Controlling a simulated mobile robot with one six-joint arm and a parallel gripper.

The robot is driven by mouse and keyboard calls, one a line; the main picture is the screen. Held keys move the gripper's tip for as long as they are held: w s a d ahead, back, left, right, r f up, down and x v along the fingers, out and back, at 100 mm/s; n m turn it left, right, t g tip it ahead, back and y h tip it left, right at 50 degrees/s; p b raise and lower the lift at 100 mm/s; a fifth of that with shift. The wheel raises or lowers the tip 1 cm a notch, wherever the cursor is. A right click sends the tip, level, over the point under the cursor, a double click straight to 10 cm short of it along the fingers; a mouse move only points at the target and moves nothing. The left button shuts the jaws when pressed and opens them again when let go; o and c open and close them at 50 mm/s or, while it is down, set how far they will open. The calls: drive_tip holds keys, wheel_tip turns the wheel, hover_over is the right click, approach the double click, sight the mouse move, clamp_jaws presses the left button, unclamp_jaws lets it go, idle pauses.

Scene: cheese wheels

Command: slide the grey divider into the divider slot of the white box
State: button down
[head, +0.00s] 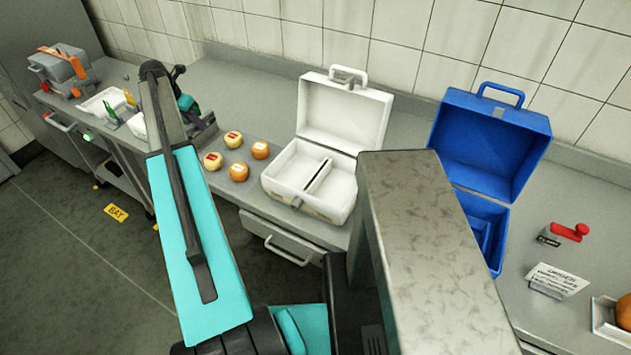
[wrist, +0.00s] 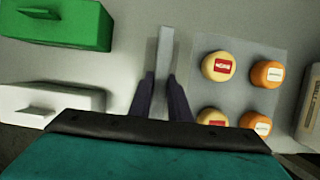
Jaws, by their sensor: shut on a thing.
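My gripper (wrist: 161,80) is shut on the grey divider (wrist: 165,45), a thin upright-looking strip between the two dark fingers in the wrist view. In the head view my arm hides most of the gripper, and I cannot make out the divider there. The white box (head: 341,112) stands open on the counter with its lid raised, right of the gripper and apart from it. A dark narrow slot line (head: 318,175) shows inside it. A labelled pale wall at the right of the wrist view (wrist: 308,112) looks like the white box's side.
Several cheese wheels (head: 239,172) sit on a grey mat (wrist: 237,90) between gripper and white box. An open blue box (head: 489,140) and red clamp (head: 570,232) stand further right.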

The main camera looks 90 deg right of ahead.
drive_tip(key=shift+r+p, duration=2.2)
drive_tip(key=shift+r, duration=1.4)
idle(0.4)
drive_tip(key=shift+r+p, duration=1)
drive_tip(key=shift+r, duration=0.4)
drive_tip(key=w+a+f+b, duration=0.3)
drive_tip(key=w+a, duration=1.3)
drive_tip(key=a, duration=0.1)
drive_tip(key=w+a+f+b, duration=0.2)
drive_tip(key=w+a+b, duration=0.1)
drive_tip(key=w+a, duration=1.35)
drive_tip(key=w+a+f+b, duration=0.2)
drive_tip(key=a+b, duration=0.1)
drive_tip(key=a, duration=1.9)
drive_tip(key=w+a+f+b, duration=0.1)
drive_tip(key=a+f+b, duration=0.1)
drive_tip(key=a, duration=2.1)
drive_tip(key=shift+w+a+f+m+b, duration=0.3)
drive_tip(key=shift+w+f+b, duration=0.1)
drive_tip(key=shift+b, duration=0.5)
